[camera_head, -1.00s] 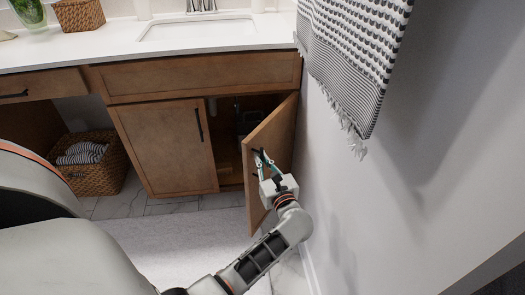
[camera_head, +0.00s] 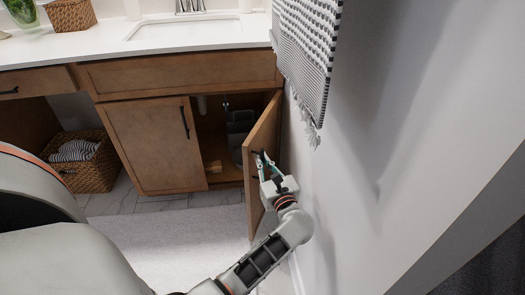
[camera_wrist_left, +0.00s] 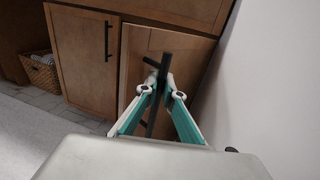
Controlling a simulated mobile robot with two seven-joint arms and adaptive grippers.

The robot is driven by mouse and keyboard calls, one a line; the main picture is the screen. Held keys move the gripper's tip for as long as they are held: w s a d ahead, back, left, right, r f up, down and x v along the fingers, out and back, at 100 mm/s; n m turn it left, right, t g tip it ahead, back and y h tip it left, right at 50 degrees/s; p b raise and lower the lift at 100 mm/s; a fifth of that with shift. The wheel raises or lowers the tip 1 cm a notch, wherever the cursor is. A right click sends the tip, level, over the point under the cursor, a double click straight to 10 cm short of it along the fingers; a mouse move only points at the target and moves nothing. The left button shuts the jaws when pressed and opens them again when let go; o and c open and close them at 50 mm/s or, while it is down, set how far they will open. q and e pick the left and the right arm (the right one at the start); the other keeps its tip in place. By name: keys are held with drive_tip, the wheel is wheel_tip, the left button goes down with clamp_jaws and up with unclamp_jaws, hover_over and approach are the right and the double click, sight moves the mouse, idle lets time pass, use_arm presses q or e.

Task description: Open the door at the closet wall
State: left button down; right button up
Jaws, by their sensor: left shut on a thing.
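The right-hand wooden cabinet door (camera_head: 259,135) under the sink stands well open, swung out toward me beside the right wall. My left gripper (camera_head: 262,160) is at the black bar handle on its front face. In the left wrist view the fingers (camera_wrist_left: 162,92) are closed around the dark handle (camera_wrist_left: 166,64), and the door panel (camera_wrist_left: 187,45) lies behind it. The fingers hide part of the handle. The cabinet opening (camera_head: 218,140) shows a dark interior with pipes and a grey object. My right gripper is not in view.
The left cabinet door (camera_head: 155,145) is shut. A white wall (camera_head: 345,190) stands close to the right of my arm, with a patterned towel (camera_head: 305,60) hanging there. A wicker basket (camera_head: 90,172) sits at the left. A pale rug (camera_head: 175,245) covers the floor in front.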

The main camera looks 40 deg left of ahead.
use_arm(q)
drive_tip(key=c, duration=2.5)
unclamp_jaws()
drive_tip(key=shift+d, duration=0.1)
drive_tip(key=v, duration=0.7)
drive_tip(key=shift+s+d, duration=0.1)
drive_tip(key=shift+d, duration=0.05)
